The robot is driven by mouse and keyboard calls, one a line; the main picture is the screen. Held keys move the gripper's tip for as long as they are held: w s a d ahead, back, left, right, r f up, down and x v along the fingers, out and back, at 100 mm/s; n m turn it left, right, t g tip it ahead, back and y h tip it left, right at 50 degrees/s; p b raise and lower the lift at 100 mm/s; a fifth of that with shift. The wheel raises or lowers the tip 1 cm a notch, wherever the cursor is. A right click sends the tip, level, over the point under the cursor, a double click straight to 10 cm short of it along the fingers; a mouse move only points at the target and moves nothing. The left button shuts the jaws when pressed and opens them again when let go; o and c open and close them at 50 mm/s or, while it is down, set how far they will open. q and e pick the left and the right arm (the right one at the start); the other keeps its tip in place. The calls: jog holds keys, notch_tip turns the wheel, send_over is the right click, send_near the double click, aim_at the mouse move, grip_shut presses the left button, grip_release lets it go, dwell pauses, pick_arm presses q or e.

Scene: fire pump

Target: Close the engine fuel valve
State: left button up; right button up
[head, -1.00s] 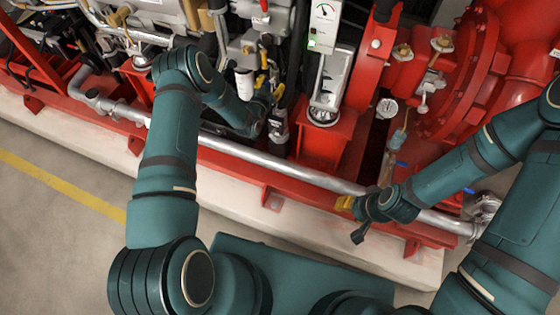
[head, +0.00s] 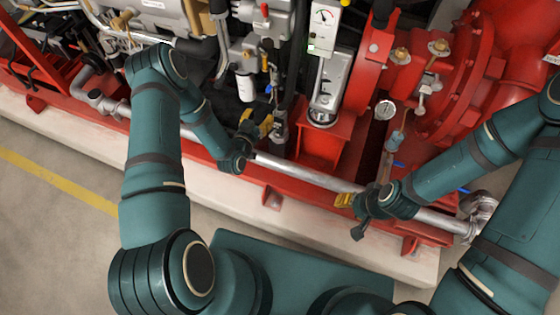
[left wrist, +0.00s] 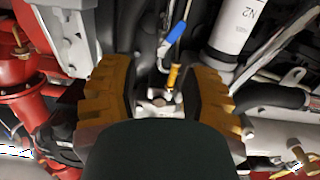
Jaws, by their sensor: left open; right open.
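A small valve with a blue lever handle (left wrist: 175,38) and a yellow stem part (left wrist: 173,77) shows in the left wrist view; I cannot tell for certain that it is the engine fuel valve. The blue bit also shows small in the head view (head: 268,89). My left gripper (head: 262,117) is open, with its yellow fingers short of the blue handle. In the left wrist view, the handle lies between and beyond the left gripper's fingers (left wrist: 160,90), apart from them. My right gripper (head: 346,200) is open over the silver pipe at the right, away from this valve.
A white cylinder (left wrist: 235,28) stands close right of the handle in the left wrist view. A long silver pipe (head: 305,176) runs along the red base frame. A gauge panel (head: 324,22) and red pump housing (head: 455,85) are to the right. The floor (head: 50,210) at left is clear.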

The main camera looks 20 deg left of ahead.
pick_arm(q)
jog(key=s+d+r+n+g+h+p, duration=0.1)
jog(key=s+d+g+p, duration=0.1)
jog(key=s+d+g, duration=0.4)
jog(key=s+d+r+n+g+p, duration=0.1)
jog(key=s+d+r+g+p, duration=0.1)
jog(key=s+d+g, duration=0.4)
jog(key=s, duration=0.4)
jog(key=shift+s+h, duration=0.25)
jog(key=shift+h, duration=0.15)
pick_arm(e)
notch_tip(320, 180, up, 4)
jog(key=shift+r, duration=0.2)
pick_arm(q)
jog(key=shift+f, duration=0.1)
